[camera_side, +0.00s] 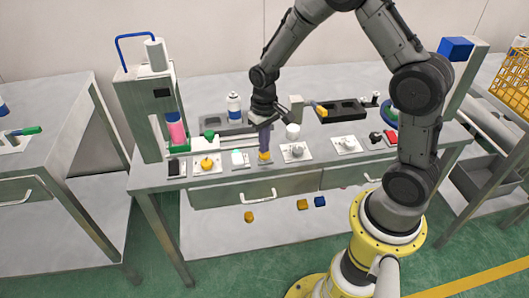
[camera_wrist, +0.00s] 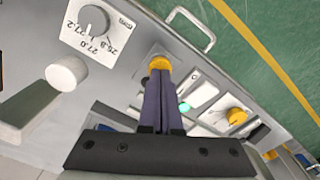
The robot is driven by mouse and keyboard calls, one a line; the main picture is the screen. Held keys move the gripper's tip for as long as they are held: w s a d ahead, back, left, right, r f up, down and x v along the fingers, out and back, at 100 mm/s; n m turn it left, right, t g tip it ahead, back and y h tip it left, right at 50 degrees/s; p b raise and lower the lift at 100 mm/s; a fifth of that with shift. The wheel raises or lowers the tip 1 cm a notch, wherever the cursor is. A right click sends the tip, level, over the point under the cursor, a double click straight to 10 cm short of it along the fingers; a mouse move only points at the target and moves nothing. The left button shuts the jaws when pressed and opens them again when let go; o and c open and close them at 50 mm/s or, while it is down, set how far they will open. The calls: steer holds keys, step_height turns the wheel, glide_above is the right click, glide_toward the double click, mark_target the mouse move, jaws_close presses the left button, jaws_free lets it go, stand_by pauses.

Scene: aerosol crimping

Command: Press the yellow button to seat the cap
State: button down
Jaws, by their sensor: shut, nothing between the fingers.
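The yellow button (camera_side: 264,158) is on a plate at the front edge of the bench, below the fingertips of my gripper (camera_side: 265,150). In the wrist view my gripper (camera_wrist: 161,74) is shut and empty, its two dark fingers together. The yellow button (camera_wrist: 160,62) shows just beyond the fingertips there, partly hidden by them. I cannot tell whether the tips touch it or how far it is pressed. A pink can (camera_side: 176,133) with a blue part above it stands in the grey press (camera_side: 145,115) at the left. I cannot make out the cap.
Dial plates (camera_side: 297,152) are to the right. A white cylinder (camera_side: 293,131) and a white-and-blue can (camera_side: 234,106) stand behind. A drawer handle (camera_wrist: 193,26) sticks out in front.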

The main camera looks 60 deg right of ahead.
steer(key=shift+f, duration=0.65)
stand_by(0.4)
step_height(320, 180, up, 11)
stand_by(1.5)
steer(key=s+a+r+n+t, duration=0.1)
steer(key=s+a+r+t, duration=0.1)
steer(key=s+r, duration=0.35)
steer(key=s+a+r+t, duration=0.2)
steer(key=s+r, duration=0.1)
steer(key=r, duration=0.6)
steer(key=s+a+f+n+t, duration=0.1)
steer(key=s+n, duration=0.1)
steer(key=s, duration=1)
steer(key=shift+s+a+f+t, duration=0.3)
steer(key=shift+a, duration=0.05)
